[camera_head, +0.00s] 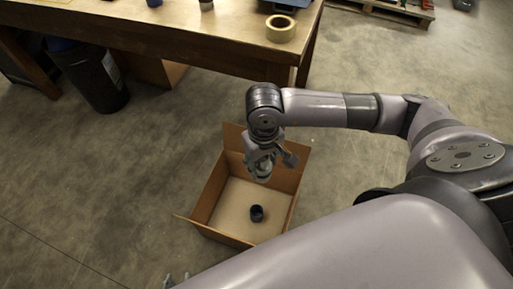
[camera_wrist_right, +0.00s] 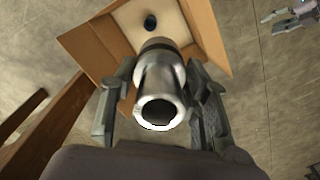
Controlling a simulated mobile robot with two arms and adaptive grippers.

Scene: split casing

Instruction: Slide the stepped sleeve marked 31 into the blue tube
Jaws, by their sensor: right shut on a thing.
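My right gripper (camera_head: 265,168) hangs over the open cardboard box, fingers pointing down. It is shut on a shiny metal stepped sleeve (camera_wrist_right: 150,84), which fills much of the right wrist view between the two fingers (camera_wrist_right: 160,98). Its open bore faces the camera; no number 31 is readable. The dark blue tube (camera_head: 257,213) stands on the box floor, open end up, below and apart from the sleeve. It also shows small in the right wrist view (camera_wrist_right: 151,22).
The cardboard box (camera_head: 206,186) stands on the concrete floor with its flaps folded out. A wooden table (camera_head: 190,35) with a roll of tape (camera_head: 281,28) is behind it. A dark bin (camera_head: 88,76) stands at the left. Floor left of the box is clear.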

